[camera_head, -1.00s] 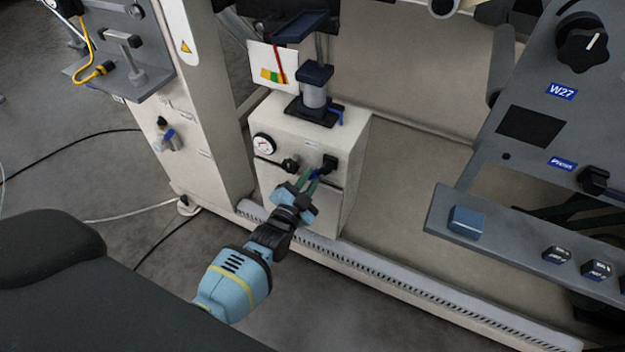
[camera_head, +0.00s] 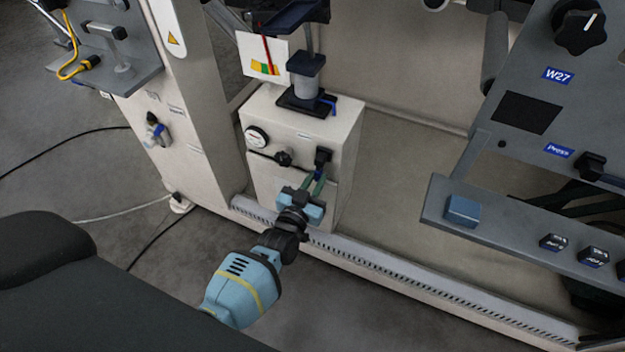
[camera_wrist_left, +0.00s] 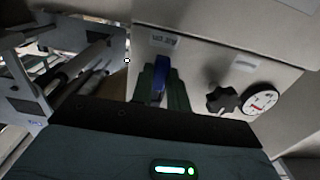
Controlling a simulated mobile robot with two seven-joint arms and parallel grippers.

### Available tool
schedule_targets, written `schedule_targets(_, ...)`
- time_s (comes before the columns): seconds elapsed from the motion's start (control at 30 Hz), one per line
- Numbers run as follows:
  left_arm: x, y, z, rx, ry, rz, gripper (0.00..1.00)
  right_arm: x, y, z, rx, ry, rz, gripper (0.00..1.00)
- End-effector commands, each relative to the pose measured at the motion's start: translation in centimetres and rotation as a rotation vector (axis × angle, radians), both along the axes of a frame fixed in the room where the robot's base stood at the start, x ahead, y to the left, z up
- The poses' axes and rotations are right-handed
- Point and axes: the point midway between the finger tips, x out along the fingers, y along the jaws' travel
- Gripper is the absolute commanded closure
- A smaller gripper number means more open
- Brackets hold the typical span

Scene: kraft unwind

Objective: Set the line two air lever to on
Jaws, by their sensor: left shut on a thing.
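A small blue lever (camera_head: 319,174) sits below a black fitting on the front of a cream box (camera_head: 345,150). My left gripper (camera_head: 317,182) reaches it from below, its green fingers closed around it. In the left wrist view the blue lever (camera_wrist_left: 160,76) stands between the two green fingers (camera_wrist_left: 161,88), which hide its lower part. A label above it is too blurred to read. My right gripper is not in view.
A black knob (camera_head: 283,158) and a round gauge (camera_head: 256,137) are left of the lever on the box. Another blue-handled fitting (camera_head: 158,131) is on the left column. A grey panel with knobs and a blue button (camera_head: 462,210) juts out at right.

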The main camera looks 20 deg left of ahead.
Motion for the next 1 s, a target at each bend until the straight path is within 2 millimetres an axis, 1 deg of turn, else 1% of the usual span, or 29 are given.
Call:
schedule_targets(0.2, -0.06, -0.2, -0.08, -0.03, 0.003, -0.001, 1.0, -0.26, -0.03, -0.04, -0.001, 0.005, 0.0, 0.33)
schedule_targets(0.57, -0.07, -0.27, -0.08, -0.035, 0.003, -0.001, 1.0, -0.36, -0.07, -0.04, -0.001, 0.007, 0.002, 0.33)
schedule_targets(0.6, -0.07, -0.27, -0.08, -0.035, 0.004, -0.001, 0.78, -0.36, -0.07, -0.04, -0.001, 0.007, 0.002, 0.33)
schedule_targets(0.73, -0.05, -0.23, -0.06, -0.032, 0.003, -0.001, 0.62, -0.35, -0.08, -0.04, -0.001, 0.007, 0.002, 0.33)
schedule_targets(1.0, -0.07, -0.16, -0.02, -0.029, 0.002, 0.0, 0.62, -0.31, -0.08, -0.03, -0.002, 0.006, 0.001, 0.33)
